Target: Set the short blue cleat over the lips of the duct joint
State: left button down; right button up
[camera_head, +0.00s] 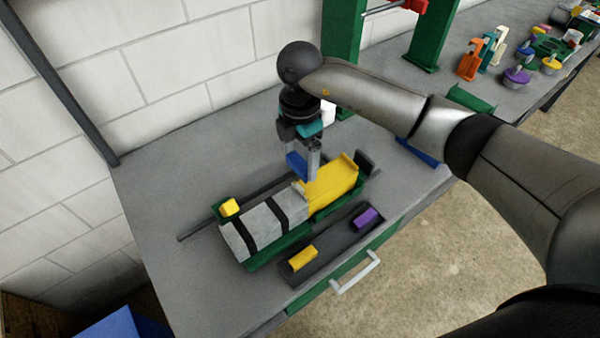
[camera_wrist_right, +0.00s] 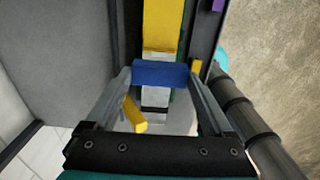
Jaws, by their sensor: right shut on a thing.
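The short blue cleat (camera_head: 296,165) is held between the fingers of my right gripper (camera_head: 304,170), above the duct near its middle. In the right wrist view the cleat (camera_wrist_right: 160,74) spans between both fingertips of the gripper (camera_wrist_right: 160,80). Below it lies the duct: a grey section (camera_head: 259,224) with black bands and a yellow section (camera_head: 330,183), which meet under the gripper. The cleat appears above the joint; the wrist view shows it crossing the duct's width. The joint lips are mostly hidden by cleat and fingers. My left gripper is out of view.
The duct rests in a green cradle (camera_head: 262,262) on the grey bench (camera_head: 160,190). A dark tray (camera_head: 330,246) in front holds a yellow cleat (camera_head: 303,258) and a purple one (camera_head: 366,217). A yellow block (camera_head: 229,207) sits beside the grey section. Green posts (camera_head: 343,35) stand behind.

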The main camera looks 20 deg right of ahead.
aim_at(300, 187)
notch_tip(300, 187, down, 6)
jog(key=shift+f, duration=0.15)
dwell(0.4)
jog(key=shift+f+b, duration=0.35)
jog(key=shift+f, duration=0.25)
